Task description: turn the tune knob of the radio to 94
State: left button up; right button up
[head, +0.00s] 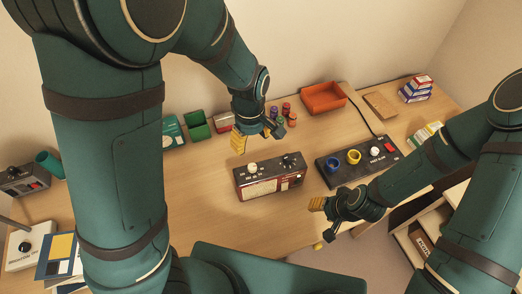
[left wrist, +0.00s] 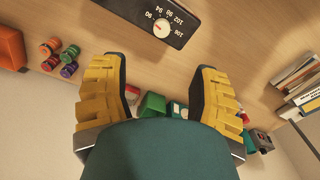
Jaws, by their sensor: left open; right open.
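The radio (head: 270,184) stands on the desk in the middle of the head view, dark on top with a red front and a pale dial panel. Its cream tune knob (head: 252,168) is on top at the left. In the left wrist view the tune knob (left wrist: 161,28) sits within a printed scale from 90 to 106; its small red mark is too small to read exactly. My left gripper (head: 240,141) is open and empty, behind and above the radio, apart from the knob. My right gripper (head: 318,204) is open and empty, right of the radio's front.
A black control box (head: 340,174) with blue and yellow rings stands right of the radio. Several small coloured spools (head: 285,114), a red-orange tray (head: 323,98) and a green box (head: 197,126) stand behind. The desk left of the radio is clear.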

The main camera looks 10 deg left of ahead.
aim_at(252, 166)
pick_arm(q)
notch_tip(252, 166, down, 14)
jog(key=b, duration=0.3)
jog(key=shift+s+r, duration=0.15)
jog(key=shift+r, duration=0.05)
pick_arm(e)
jog(key=f, duration=0.3)
jog(key=shift+s+a+f, duration=0.15)
jog(key=shift+s+f, duration=0.1)
jog(key=shift+s, duration=0.05)
pick_arm(q)
grip_shut()
